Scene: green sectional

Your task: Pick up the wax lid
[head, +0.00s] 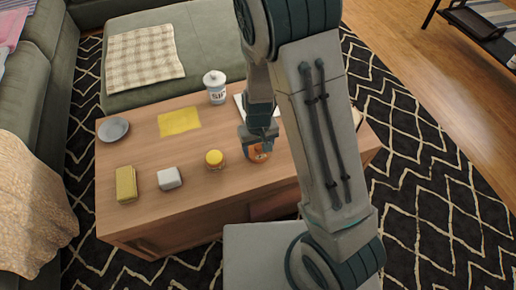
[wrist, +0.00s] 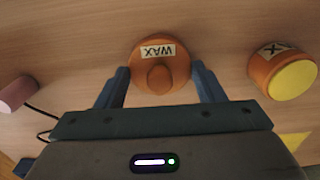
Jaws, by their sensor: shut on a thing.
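In the head view the orange piece (head: 259,155) is at the table's right part, partly hidden by my gripper (head: 258,143). In the wrist view my gripper (wrist: 161,82) has one finger on each side of the orange piece and is shut on it. I cannot tell whether the lid is apart from a jar body below it.
A yellow-topped orange jar (head: 214,160) stands close left of my gripper; it also shows in the wrist view (wrist: 285,75). The wooden table (head: 150,150) also holds a white block (head: 169,178), yellow sponge (head: 126,184), yellow cloth (head: 180,121), grey dish (head: 113,129) and lidded canister (head: 216,92).

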